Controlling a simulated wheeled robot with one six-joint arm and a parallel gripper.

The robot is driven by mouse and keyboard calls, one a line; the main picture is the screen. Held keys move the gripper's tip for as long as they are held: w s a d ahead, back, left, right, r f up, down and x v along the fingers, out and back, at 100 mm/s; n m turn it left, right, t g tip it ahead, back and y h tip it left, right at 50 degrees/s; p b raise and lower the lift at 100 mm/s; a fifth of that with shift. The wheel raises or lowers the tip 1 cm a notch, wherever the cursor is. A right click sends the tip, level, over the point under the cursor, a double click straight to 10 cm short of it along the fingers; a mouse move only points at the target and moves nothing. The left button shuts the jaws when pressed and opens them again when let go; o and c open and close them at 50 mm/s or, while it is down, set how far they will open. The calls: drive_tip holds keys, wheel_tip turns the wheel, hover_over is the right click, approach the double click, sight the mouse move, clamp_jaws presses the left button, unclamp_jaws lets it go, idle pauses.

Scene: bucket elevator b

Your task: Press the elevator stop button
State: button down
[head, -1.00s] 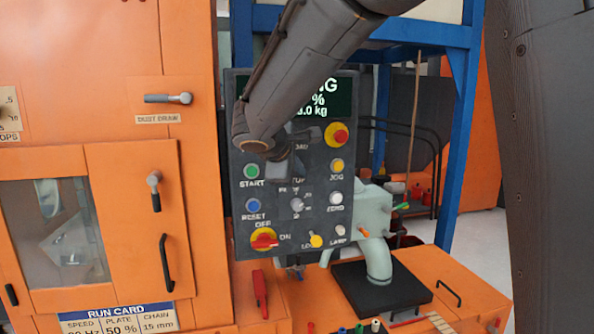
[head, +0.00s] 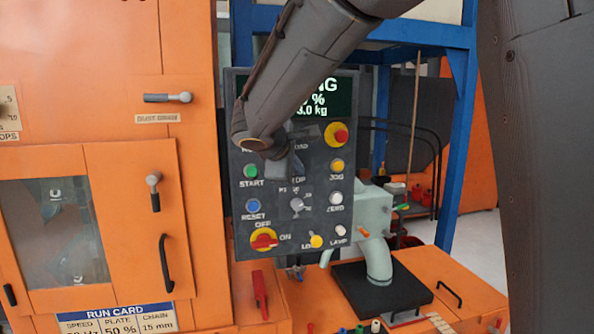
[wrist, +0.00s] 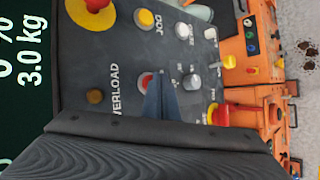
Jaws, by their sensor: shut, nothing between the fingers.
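The dark control panel (head: 240,222) stands in the middle of the head view, its upper part partly behind my arm. In the wrist view the red stop button (wrist: 146,82) shows beside the tip of my gripper (wrist: 159,98), which covers part of it. I cannot tell whether they touch. In the head view my gripper (head: 284,168) is in front of the panel and hides this button; only the end of its "STOP" label shows below. The gripper is shut and empty. The green start button (head: 251,171) is to its left. The display ends in "NG" and "3.0 kg".
A red emergency stop on yellow (head: 340,135) sits up and right of my gripper. The yellow jog button (head: 337,166), white zero button (head: 335,198), grey selector (head: 297,204), blue reset button (head: 253,205) and red rotary switch (head: 264,240) are close by.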

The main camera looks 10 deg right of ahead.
drive_tip(key=shift+w, duration=0.35)
idle(0.4)
idle(0.3)
drive_tip(key=shift+s+b, duration=0.4)
drive_tip(key=shift+s, duration=0.4)
drive_tip(key=s+b, duration=0.1)
drive_tip(key=s, duration=0.4)
idle(0.6)
